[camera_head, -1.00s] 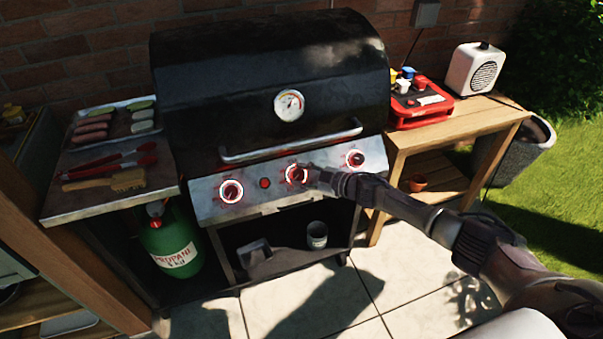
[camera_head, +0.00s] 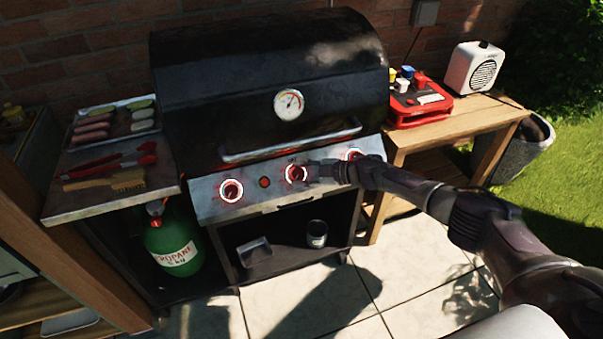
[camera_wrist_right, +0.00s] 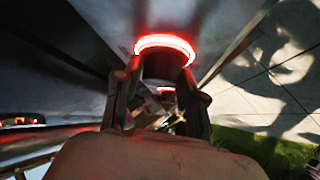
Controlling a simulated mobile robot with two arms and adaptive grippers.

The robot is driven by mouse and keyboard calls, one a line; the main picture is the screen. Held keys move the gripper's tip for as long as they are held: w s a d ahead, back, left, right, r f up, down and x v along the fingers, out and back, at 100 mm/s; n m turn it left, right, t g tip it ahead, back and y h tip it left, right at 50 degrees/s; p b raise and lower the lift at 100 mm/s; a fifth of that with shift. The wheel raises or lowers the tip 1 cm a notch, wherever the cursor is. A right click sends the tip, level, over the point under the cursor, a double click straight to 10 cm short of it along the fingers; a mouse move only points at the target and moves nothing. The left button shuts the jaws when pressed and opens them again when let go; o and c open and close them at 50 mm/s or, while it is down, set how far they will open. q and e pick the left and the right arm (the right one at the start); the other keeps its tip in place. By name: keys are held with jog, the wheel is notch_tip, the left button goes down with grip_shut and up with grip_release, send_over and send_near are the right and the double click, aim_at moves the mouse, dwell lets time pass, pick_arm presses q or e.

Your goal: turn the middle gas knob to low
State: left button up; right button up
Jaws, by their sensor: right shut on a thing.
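The middle gas knob (camera_head: 295,173) is on the grill's front panel (camera_head: 330,178), with a red glowing ring around it. My right gripper (camera_head: 309,171) comes in from the right and is shut on the knob. In the right wrist view the dark knob (camera_wrist_right: 160,68) sits between the two fingers (camera_wrist_right: 158,88), below its red ring. The fingers partly hide the knob, and its pointer setting cannot be read. The left knob (camera_head: 230,190) and right knob (camera_head: 353,155) also have red rings; my arm partly covers the right one. My left gripper is not in view.
The lid handle (camera_head: 290,141) runs just above the panel. A side shelf (camera_head: 110,198) at left holds tongs, a brush and a food tray (camera_head: 115,122). A green propane bottle (camera_head: 172,243) stands below. A wooden table (camera_head: 450,122) at right holds a red caddy (camera_head: 418,105).

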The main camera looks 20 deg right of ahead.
jog(key=o, duration=1.1)
jog(key=shift+o, duration=0.2)
jog(key=v, duration=1.2)
